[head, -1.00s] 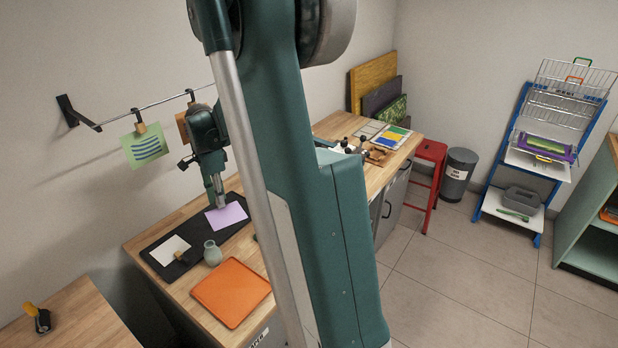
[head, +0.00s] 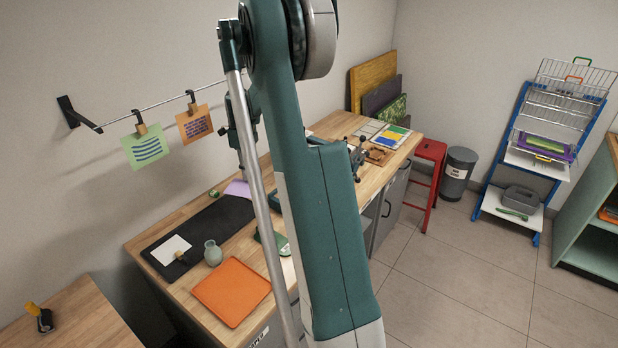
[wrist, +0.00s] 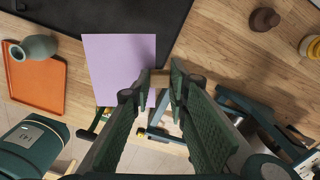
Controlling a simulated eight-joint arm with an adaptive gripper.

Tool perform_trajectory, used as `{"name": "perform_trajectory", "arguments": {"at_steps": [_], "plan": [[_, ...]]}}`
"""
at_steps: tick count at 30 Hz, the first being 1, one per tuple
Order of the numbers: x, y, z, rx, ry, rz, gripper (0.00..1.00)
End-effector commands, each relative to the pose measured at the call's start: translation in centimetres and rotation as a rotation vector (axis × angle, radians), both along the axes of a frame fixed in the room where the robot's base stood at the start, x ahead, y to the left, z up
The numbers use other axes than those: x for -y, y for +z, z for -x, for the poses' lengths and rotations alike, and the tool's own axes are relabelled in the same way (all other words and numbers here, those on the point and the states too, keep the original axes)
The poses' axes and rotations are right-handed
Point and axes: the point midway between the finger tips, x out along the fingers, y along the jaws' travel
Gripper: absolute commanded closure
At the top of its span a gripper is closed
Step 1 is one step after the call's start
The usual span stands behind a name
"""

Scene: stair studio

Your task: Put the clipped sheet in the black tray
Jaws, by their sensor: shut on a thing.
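My gripper (wrist: 160,78) is shut on a small wooden clip at the edge of a lavender sheet (wrist: 118,65) in the wrist view. The sheet hangs out to the left of the fingers, above the bench and beside the black tray (wrist: 125,14). In the head view, part of the lavender sheet (head: 238,190) shows just behind the far right end of the long, flat black tray (head: 205,236). A white sheet (head: 170,246) with a small clip lies on the tray's near left part.
A grey-green vase (head: 213,253) stands at the tray's front edge, with an orange tray (head: 232,291) in front. A green sheet (head: 147,148) and an orange sheet (head: 195,124) hang from a wall rail. The tray's middle is bare.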

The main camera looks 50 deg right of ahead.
Motion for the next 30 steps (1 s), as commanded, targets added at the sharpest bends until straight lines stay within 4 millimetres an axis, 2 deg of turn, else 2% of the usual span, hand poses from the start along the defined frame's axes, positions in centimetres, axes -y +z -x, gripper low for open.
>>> {"name": "perform_trajectory", "arguments": {"at_steps": [1,9,18,24,30], "plan": [[1.4,-0.3,-0.4,0.0,-0.041,0.0,0.88],[7.8,-1.8,-1.9,0.0,-0.278,0.0,0.88],[15.1,-3.8,-2.8,0.001,-0.542,0.0,0.88],[18.8,-5.1,-2.9,0.001,-0.681,0.0,0.88],[20.7,-5.7,-2.9,0.0,-0.754,0.0,0.88]]}}
